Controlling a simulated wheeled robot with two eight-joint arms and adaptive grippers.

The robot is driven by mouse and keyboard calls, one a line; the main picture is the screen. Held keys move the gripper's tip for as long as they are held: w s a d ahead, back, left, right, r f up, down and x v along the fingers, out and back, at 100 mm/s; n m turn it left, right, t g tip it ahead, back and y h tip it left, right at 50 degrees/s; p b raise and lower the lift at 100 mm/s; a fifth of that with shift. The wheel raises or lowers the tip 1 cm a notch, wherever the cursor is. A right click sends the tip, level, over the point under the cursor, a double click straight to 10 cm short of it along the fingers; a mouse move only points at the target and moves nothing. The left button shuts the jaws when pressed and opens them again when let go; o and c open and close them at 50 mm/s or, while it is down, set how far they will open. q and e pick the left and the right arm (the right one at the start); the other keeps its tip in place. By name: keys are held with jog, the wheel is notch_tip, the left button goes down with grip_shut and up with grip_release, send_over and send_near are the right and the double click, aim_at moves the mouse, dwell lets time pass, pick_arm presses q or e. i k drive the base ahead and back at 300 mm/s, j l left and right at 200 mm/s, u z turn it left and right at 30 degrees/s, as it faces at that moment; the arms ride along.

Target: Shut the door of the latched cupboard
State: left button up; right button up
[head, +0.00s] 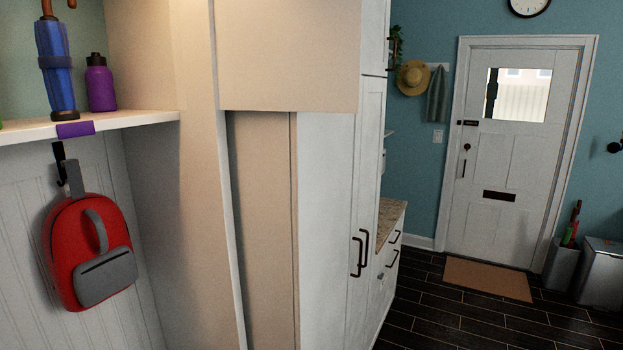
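A tall white cupboard (325,210) stands in the middle, seen at a steep angle. Two dark bar handles (357,254) sit close together on its narrow visible front. I cannot tell for sure that this is the latched cupboard, and no latch can be made out. I cannot tell whether a door stands ajar. A beige panel (262,210) with a dark gap on its left edge lies beside the white face. Neither of my grippers is in view.
At left, a shelf (140,117) holds a blue umbrella (57,70) and purple bottle (100,84). A red backpack (75,250) hangs below. A stone-topped counter (391,214) is beyond the cupboard. Dark floor (440,320) leads to a mat (487,279), white door (505,160) and bin (603,275).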

aim_at(305, 56)
jog(key=i+l, duration=0.7)
jog(key=i+l+u, duration=0.25)
jog(key=i+l, duration=0.15)
jog(key=l, duration=0.2)
jog(key=i+l+u, duration=0.25)
jog(key=l, duration=0.4)
jog(key=i+l+u, duration=0.3)
jog(key=l, duration=0.4)
jog(key=u, duration=1.8)
jog(key=i+l, duration=0.05)
jog(key=l, duration=0.05)
